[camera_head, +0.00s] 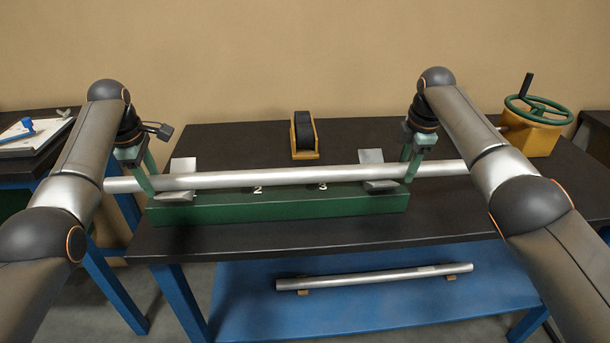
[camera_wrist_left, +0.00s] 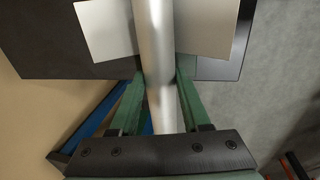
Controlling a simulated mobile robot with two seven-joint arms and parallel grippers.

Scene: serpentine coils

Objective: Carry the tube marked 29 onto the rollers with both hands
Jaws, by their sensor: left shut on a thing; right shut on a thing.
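A long silver tube (camera_head: 275,177) runs level across the view above the green rack (camera_head: 280,207); no number on it is readable. My left gripper (camera_head: 149,181) is shut on the tube near its left end. The left wrist view shows its green fingers (camera_wrist_left: 162,78) on either side of the tube (camera_wrist_left: 154,40). My right gripper (camera_head: 411,167) is shut on the tube right of the rack's right cradle. The tube passes between tilted grey plates (camera_head: 371,156) at both rack ends; I cannot tell whether it touches them. A black roller in a yellow stand (camera_head: 304,154) is behind the tube.
A second silver tube (camera_head: 375,277) lies on supports on the blue lower shelf (camera_head: 400,305). A yellow box with a green handwheel (camera_head: 532,136) stands on the dark table (camera_head: 240,140) at the right. A side table (camera_head: 20,165) with a clipboard is at the left.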

